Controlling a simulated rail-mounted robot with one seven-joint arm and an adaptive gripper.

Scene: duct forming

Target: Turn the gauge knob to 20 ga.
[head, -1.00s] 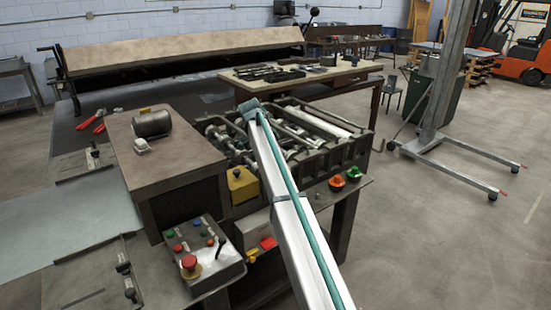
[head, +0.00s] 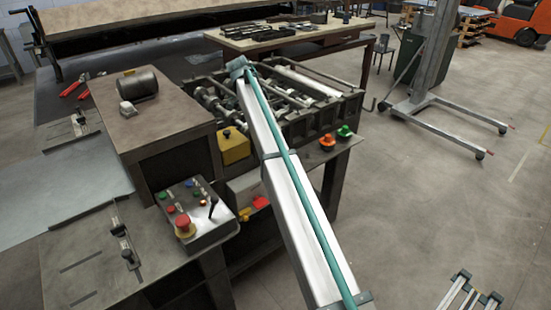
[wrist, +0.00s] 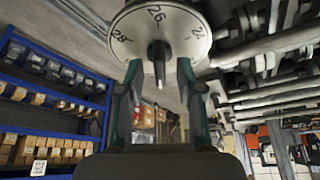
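In the wrist view a pale round dial (wrist: 125,25) fills the top, marked 28 at left, 26 in the middle and 24 at right. A dark knob (wrist: 157,52) sticks out from its middle. My gripper (wrist: 159,78) is open, one teal finger either side of the knob with visible gaps. Whether the fingertips reach the knob's depth is hard to tell. I cannot make out the dial or the gripper in the head view. The roller machine (head: 300,105) stands there, partly hidden by a long white and teal bar, which may be part of my arm.
A control box (head: 195,212) with a red stop button sits front left. Orange (head: 328,141) and green (head: 344,131) knobs are on the machine's front right edge. Metal bars (wrist: 275,75) lie close right of the gripper in the wrist view. Open floor is at right.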

